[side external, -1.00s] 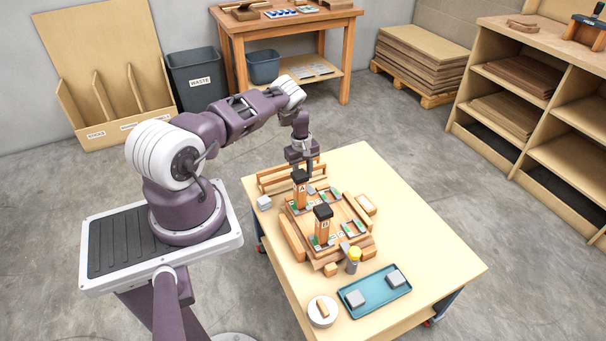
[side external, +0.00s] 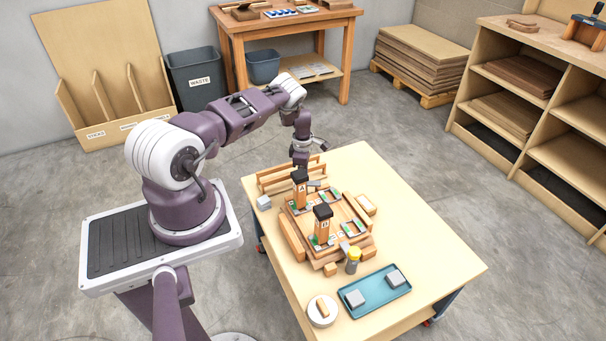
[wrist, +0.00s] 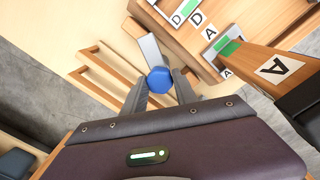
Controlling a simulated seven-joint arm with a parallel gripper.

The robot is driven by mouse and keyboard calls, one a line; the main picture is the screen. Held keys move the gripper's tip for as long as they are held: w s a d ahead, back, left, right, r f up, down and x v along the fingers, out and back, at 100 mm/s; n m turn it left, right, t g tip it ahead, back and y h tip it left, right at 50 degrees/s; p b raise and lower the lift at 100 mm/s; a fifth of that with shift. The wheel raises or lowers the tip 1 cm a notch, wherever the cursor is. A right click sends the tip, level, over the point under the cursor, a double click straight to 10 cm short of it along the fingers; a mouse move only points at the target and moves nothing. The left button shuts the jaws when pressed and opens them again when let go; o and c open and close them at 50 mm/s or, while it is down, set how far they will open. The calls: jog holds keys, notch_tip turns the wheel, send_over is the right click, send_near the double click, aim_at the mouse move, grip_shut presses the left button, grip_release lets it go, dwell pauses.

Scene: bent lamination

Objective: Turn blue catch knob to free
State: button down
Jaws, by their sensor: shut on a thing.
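The blue catch knob (wrist: 159,80) shows in the wrist view between the two fingertips of my gripper (wrist: 160,88), which is shut on it. A grey bar (wrist: 147,48) runs from the knob toward the fixture. In the side external view my gripper (side external: 302,164) points down at the back end of the wooden fixture (side external: 292,236), behind the post marked A (side external: 299,190). The knob is hidden there. That post also shows in the wrist view (wrist: 280,66), at the right, close to the gripper body.
A second dark-topped post (side external: 322,226) stands nearer the front. A slatted wooden rack (side external: 275,182) and grey block (side external: 264,203) lie left of the gripper. A yellow-capped bottle (side external: 353,262), blue tray (side external: 365,303) and round white dish (side external: 322,312) are in front. The table's right side is clear.

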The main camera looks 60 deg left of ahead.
jog(key=n, duration=0.5)
jog(key=shift+w, duration=0.15)
jog(key=shift+n, duration=0.3)
dwell(0.4)
jog(key=c, duration=1)
grip_release()
jog(key=shift+o, duration=0.2)
jog(key=shift+r, duration=0.1)
